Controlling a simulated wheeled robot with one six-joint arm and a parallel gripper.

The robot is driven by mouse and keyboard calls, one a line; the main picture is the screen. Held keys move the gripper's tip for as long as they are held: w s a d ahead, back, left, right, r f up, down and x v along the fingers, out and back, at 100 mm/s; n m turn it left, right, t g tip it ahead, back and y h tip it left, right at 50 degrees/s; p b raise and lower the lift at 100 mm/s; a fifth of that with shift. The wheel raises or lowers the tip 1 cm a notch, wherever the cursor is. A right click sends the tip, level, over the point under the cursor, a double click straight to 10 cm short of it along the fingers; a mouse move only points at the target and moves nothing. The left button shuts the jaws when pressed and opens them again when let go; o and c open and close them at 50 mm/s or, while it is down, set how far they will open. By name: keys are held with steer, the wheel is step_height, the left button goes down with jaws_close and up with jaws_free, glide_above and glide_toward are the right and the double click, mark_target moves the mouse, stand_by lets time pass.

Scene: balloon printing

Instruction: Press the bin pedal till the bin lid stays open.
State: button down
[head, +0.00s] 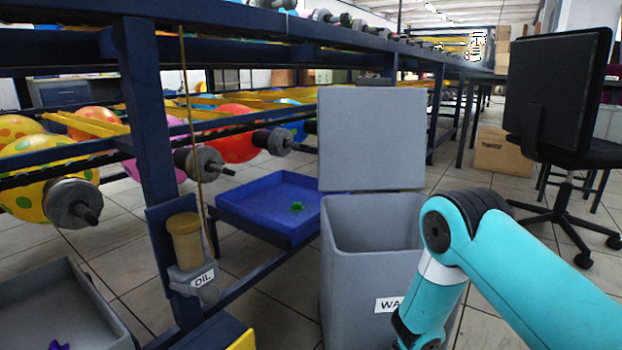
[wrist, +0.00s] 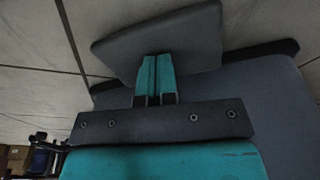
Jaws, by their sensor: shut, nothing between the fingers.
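The grey waste bin (head: 370,240) stands in the middle of the head view, with a partly covered white label on its front. Its grey lid (head: 372,138) stands upright at the back, so the bin is open and its inside shows. My arm reaches down in front of the bin's right side, and its end leaves the bottom of the head view. In the wrist view my gripper (wrist: 155,60) is shut and empty, with its fingertips over the grey pedal (wrist: 190,35). They appear to touch the pedal, but I cannot tell how hard. The bin body (wrist: 275,90) is beside it.
A dark blue rack (head: 150,120) with balloons and rollers stands at the left. A blue tray (head: 245,222) lies beside the bin. An oil holder (head: 187,245) hangs on the rack post. An office chair (head: 562,120) stands at the right on open tiled floor.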

step_height(320, 180, up, 8)
steer(key=p, duration=0.7)
